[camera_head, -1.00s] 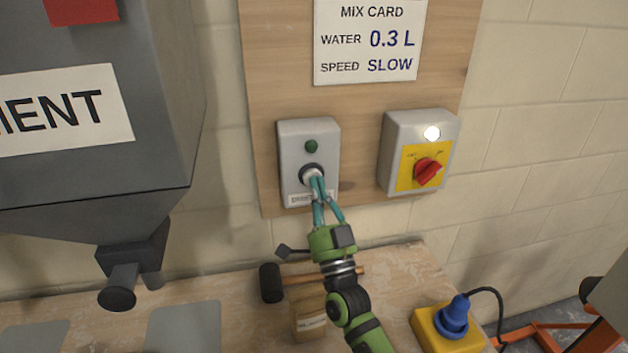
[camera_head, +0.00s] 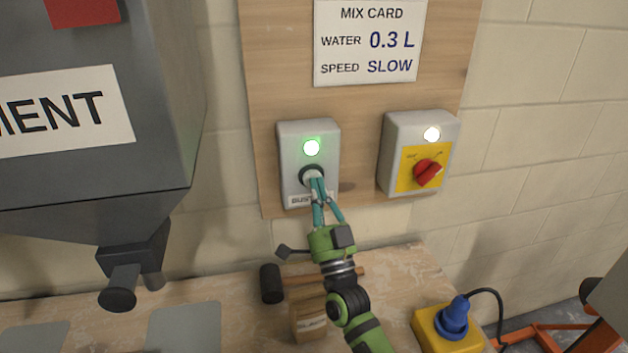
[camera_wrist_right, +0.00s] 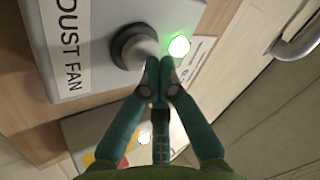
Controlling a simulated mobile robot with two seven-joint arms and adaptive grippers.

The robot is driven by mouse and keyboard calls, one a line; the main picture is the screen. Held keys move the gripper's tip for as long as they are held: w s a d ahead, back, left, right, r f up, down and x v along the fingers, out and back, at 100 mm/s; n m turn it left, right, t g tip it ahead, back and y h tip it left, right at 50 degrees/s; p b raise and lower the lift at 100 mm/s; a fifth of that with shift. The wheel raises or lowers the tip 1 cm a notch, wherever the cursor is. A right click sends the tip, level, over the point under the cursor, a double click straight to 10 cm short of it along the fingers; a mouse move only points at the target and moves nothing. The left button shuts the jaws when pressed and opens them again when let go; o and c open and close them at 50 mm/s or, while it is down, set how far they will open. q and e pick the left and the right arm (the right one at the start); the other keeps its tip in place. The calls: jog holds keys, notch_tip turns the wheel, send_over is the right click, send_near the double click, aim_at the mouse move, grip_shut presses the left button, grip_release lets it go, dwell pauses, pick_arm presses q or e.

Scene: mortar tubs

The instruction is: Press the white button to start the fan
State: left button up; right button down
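The grey dust fan box (camera_head: 290,152) is fixed to the wooden board. Its round lamp (camera_head: 311,147) is lit green. Below the lamp is the white button in a dark collar (camera_head: 305,173), mostly hidden behind my fingertips. My right gripper (camera_head: 315,183) has its teal fingertips together at the button. In the right wrist view the two fingertips (camera_wrist_right: 161,72) meet with nothing between them, at the button's edge beside the dark collar (camera_wrist_right: 128,46). The green lamp (camera_wrist_right: 179,46) shines just right of them. My left gripper is not in view.
A second box with a red rotary switch (camera_head: 427,172) and a lit white lamp (camera_head: 432,134) is to the right. A grey hopper (camera_head: 160,110) stands left. A mallet (camera_head: 271,283), a wooden block (camera_head: 308,318) and a blue plug (camera_head: 455,318) are on the bench below.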

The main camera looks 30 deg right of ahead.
jog(key=shift+s+a+p, duration=0.25)
jog(key=shift+s+p, duration=0.1)
jog(key=shift+s, duration=0.6)
jog(key=shift+s+a+p, duration=0.25)
jog(key=shift+s+p, duration=0.05)
jog(key=shift+s, duration=0.7)
jog(key=shift+s+a+p, duration=0.25)
jog(key=shift+s+p, duration=0.1)
jog(key=shift+s, duration=0.6)
